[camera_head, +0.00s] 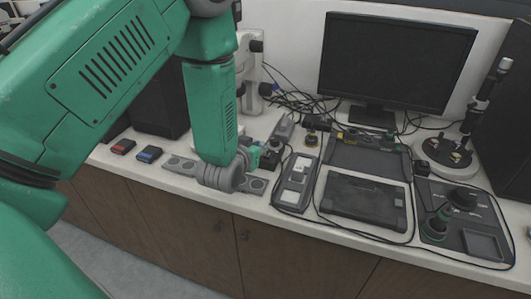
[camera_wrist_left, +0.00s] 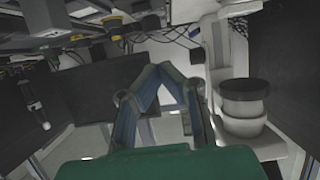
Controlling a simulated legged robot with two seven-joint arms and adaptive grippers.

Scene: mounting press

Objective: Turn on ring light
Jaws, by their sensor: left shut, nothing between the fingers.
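My left arm comes in from the left, and its gripper (camera_head: 266,157) is over the bench in front of the white microscope stand (camera_head: 251,72). In the left wrist view its two fingers (camera_wrist_left: 165,72) meet at the tips, with nothing between them. The microscope stand is partly hidden behind my arm in the head view. In the left wrist view a white and black cylindrical part (camera_wrist_left: 244,97) is to the right of the fingers, apart from them. I cannot clearly make out the ring light or its switch. My right gripper is not in view.
A small dark box with a yellow knob (camera_head: 312,124) and a grey box (camera_head: 283,128) are right of the gripper. Loose cables run behind. Red (camera_head: 122,146) and blue (camera_head: 148,154) boxes are left.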

